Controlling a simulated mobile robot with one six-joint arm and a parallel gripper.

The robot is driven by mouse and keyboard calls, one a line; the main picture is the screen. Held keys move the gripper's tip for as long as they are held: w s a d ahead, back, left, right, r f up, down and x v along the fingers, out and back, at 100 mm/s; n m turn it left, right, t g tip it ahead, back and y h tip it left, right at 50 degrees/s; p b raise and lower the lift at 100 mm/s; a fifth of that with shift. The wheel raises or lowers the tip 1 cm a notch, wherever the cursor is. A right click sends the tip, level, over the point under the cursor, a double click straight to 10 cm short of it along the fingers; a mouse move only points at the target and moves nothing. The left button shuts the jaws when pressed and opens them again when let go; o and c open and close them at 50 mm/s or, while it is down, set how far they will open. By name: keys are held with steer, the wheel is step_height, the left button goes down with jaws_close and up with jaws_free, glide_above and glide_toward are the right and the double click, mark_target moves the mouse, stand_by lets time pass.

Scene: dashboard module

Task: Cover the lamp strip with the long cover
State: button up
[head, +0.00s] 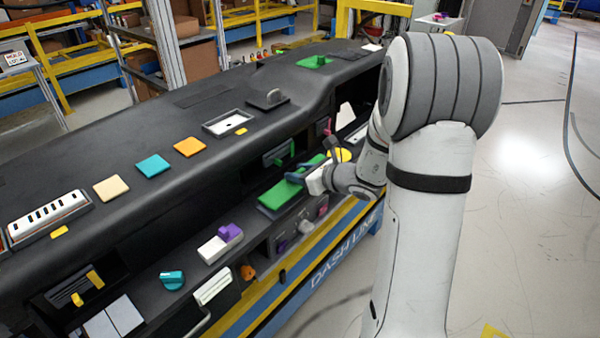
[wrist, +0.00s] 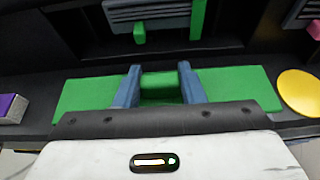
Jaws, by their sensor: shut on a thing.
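A long flat green plate, which looks like the long cover (head: 279,195), lies along the front ledge of the dashboard. In the wrist view the cover (wrist: 232,86) spans left to right, with a raised green block at its middle. My gripper (wrist: 161,88) has its two blue-grey fingers on either side of that block, shut on it. In the head view my gripper (head: 305,177) hides the middle of the cover. A white strip with a row of dark windows, likely the lamp strip (head: 48,217), sits uncovered on the dashboard top at far left.
A yellow disc (wrist: 299,92) lies right of the cover, and a purple-topped white block (head: 220,243) to its left. A vent with a green tab (head: 279,153) is behind. Beige, teal (head: 153,165) and orange squares and a white-framed recess (head: 228,123) line the top.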

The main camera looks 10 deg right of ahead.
steer(key=shift+f+b, duration=0.4)
steer(key=o, duration=1.1)
steer(key=shift+c, duration=0.2)
steer(key=v, duration=0.8)
steer(key=s+a+r+n+g, duration=0.2)
steer(key=s+a+n+g, duration=0.5)
steer(key=s+a+n, duration=0.45)
steer(key=s+d+r+n+h, duration=0.1)
steer(key=s+d+n+h, duration=0.2)
steer(key=n, duration=0.5)
steer(key=s+d+n+g+h, duration=0.1)
steer(key=s+d+n+h, duration=0.2)
steer(key=s+n, duration=0.4)
steer(key=shift+s+r+n+h+b, duration=0.4)
steer(key=shift+n+h, duration=0.5)
steer(key=shift+n, duration=0.35)
